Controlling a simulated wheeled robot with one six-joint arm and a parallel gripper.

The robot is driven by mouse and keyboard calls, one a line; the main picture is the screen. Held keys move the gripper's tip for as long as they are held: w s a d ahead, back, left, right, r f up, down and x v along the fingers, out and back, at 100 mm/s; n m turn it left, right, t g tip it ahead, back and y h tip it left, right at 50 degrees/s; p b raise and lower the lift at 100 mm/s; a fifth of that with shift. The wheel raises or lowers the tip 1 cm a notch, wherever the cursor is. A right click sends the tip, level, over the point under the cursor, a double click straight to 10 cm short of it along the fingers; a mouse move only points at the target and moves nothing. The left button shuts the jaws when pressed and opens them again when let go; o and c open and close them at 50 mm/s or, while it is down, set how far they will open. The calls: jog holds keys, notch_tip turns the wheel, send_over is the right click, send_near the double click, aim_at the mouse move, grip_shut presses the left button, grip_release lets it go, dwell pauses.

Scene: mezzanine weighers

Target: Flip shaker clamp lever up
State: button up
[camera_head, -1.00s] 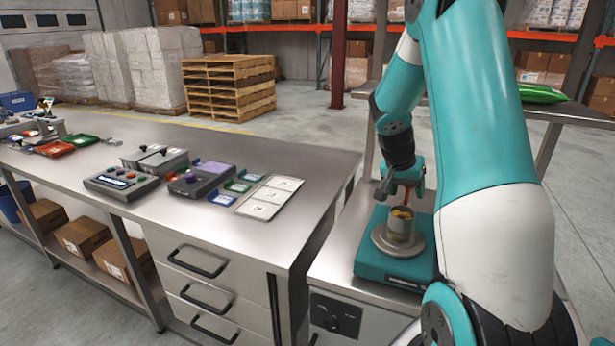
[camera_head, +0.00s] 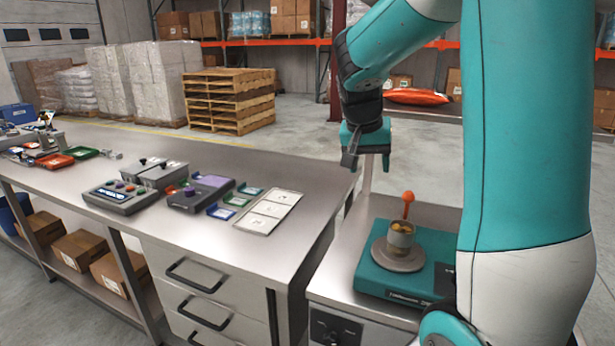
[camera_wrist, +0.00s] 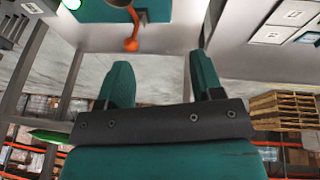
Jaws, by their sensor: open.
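The shaker has a teal base (camera_head: 372,272) with a round grey plate and stands on the low bench at the right. A small metal cup (camera_head: 400,236) with yellowish contents stands on the plate. The clamp lever (camera_head: 408,200), with an orange knob, points upward beside the cup. In the wrist view the lever (camera_wrist: 131,42) shows at the top, beyond my fingertips. My gripper (camera_head: 368,160) is open and empty, above and left of the lever and apart from it. Its two teal fingers stand wide apart in the wrist view (camera_wrist: 160,70).
The long steel bench (camera_head: 300,170) at the left holds a grey control box (camera_head: 118,197), a purple-topped device (camera_head: 200,192), small coloured trays and a white-carded tray (camera_head: 268,212). An orange bag (camera_head: 415,96) lies behind. The air around my gripper is clear.

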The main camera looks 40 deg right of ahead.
jog(key=s+a+r+n+t+y+p, duration=0.1)
jog(key=a+n, duration=0.6)
jog(key=a, duration=1)
jog(key=shift+a+r+n+t+y+p, duration=0.35)
jog(key=shift+y+p, duration=0.25)
jog(key=shift+y, duration=0.7)
jog(key=shift+d+f, duration=0.1)
